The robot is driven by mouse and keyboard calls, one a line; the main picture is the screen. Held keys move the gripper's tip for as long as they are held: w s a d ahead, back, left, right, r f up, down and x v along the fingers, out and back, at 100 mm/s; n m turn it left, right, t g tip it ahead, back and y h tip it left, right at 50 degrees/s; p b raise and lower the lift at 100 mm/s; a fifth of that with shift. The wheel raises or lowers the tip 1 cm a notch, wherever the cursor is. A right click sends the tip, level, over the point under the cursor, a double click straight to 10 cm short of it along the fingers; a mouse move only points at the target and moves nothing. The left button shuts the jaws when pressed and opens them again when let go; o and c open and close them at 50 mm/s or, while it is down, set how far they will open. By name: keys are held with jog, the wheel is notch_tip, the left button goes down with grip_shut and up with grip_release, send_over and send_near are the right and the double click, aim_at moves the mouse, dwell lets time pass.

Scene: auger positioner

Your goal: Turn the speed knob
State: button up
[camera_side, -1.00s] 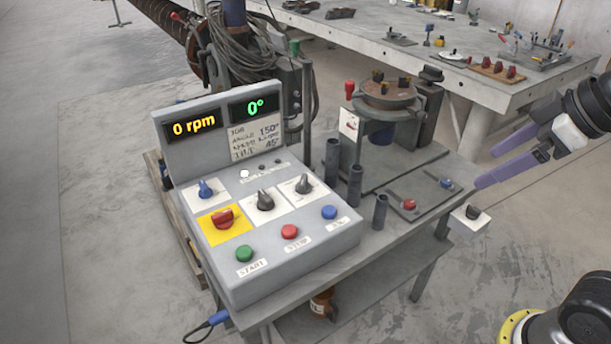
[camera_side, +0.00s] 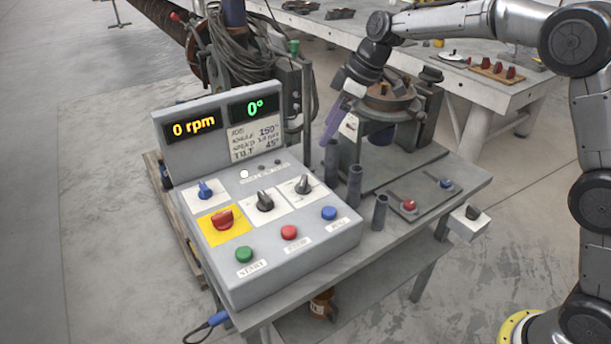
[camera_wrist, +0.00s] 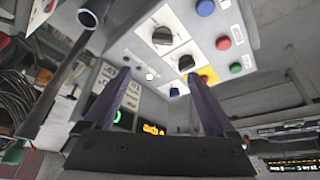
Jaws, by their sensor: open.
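The grey control box (camera_side: 290,255) has two black pointer knobs on white plates, a middle one (camera_side: 265,200) and a right one (camera_side: 303,184). A blue knob (camera_side: 205,190) and a red knob on a yellow plate (camera_side: 223,219) sit to their left. The plate lettering is too small to tell which is the speed knob. The black knobs also show in the wrist view (camera_wrist: 162,36) (camera_wrist: 186,62). My gripper (camera_side: 328,138) is above and behind the box's right side, fingers pointing down. In the wrist view my gripper (camera_wrist: 158,73) is open with nothing between its purple fingers.
Displays read 0 rpm (camera_side: 194,127) and 0° (camera_side: 252,108). Green (camera_side: 245,254), red (camera_side: 289,232) and blue (camera_side: 329,212) buttons line the front. Several upright dark tubes (camera_side: 354,187) stand right of the box, near my gripper. A round turntable (camera_side: 388,97) is behind.

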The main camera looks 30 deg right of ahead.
aim_at(304, 179)
jog(key=x, duration=1)
jog(key=s+x, duration=0.1)
jog(key=x, duration=0.4)
jog(key=shift+w+d+f, duration=0.1)
jog(key=shift+f, duration=0.35)
jog(key=shift+c, duration=0.3)
jog(key=c, duration=1.3)
